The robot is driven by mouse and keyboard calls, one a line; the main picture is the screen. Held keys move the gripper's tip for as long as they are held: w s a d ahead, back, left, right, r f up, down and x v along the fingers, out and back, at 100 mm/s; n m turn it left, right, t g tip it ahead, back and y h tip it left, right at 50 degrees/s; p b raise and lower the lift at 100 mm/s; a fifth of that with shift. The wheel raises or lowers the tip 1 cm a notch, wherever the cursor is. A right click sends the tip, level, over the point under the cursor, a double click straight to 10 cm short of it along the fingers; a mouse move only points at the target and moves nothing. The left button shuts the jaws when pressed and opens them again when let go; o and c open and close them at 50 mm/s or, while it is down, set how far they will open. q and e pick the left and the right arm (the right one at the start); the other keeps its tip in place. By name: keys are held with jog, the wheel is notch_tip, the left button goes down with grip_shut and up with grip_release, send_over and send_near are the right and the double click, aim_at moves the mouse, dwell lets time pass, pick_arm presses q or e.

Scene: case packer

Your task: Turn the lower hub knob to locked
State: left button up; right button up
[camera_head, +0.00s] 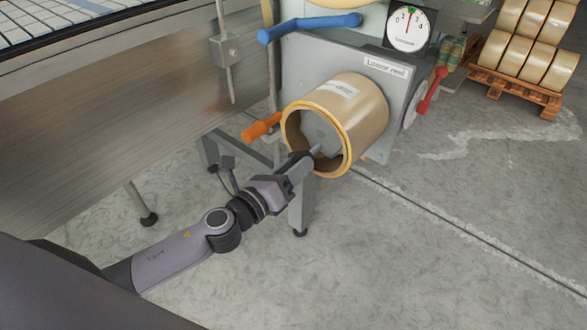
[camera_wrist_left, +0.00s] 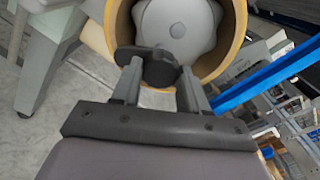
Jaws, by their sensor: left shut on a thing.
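The lower hub is a grey lobed disc (camera_head: 318,131) inside the core of a tan tape roll (camera_head: 362,104) on the lower reel unit; it also shows in the left wrist view (camera_wrist_left: 178,28). A dark winged knob (camera_wrist_left: 157,68) stands in front of the hub. My left gripper (camera_head: 312,154) reaches the lower front of the hub from the left. In the left wrist view its two fingers (camera_wrist_left: 160,85) are closed on the knob, one on each side. The knob is mostly hidden by the gripper in the head view. My right gripper is not in view.
An orange handle (camera_head: 262,127) sits left of the roll and a blue bar (camera_head: 310,26) above it. A red handle (camera_head: 431,92) is on the right. A dial gauge (camera_head: 409,29) is above. A grey leg (camera_head: 302,205) stands below.

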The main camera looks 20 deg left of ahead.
pick_arm(q)
jog(key=n+p, duration=0.1)
jog(key=n, duration=1)
jog(key=shift+p, duration=0.3)
dwell(0.3)
jog(key=o, duration=1.1)
jog(key=shift+c, duration=0.2)
jog(key=shift+s, duration=0.1)
